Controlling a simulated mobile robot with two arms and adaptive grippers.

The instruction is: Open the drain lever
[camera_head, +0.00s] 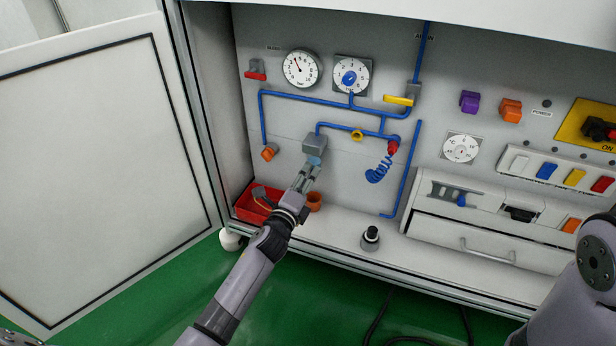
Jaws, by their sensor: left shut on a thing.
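A grey block (315,145) sits on the back panel at the end of a blue pipe, with a small light-blue lever (315,160) under it. I take this for the drain lever; no readable label shows beside it. My left gripper (312,167) reaches up from below and is shut on the light-blue lever. The fingers hide part of it, so its exact angle is hard to tell. My right gripper is out of view; only part of my right arm shows at the lower right.
A black knob (371,236) stands on the ledge. A yellow lever (398,100), gauges and blue pipes fill the panel. The open cabinet door (100,170) is at left.

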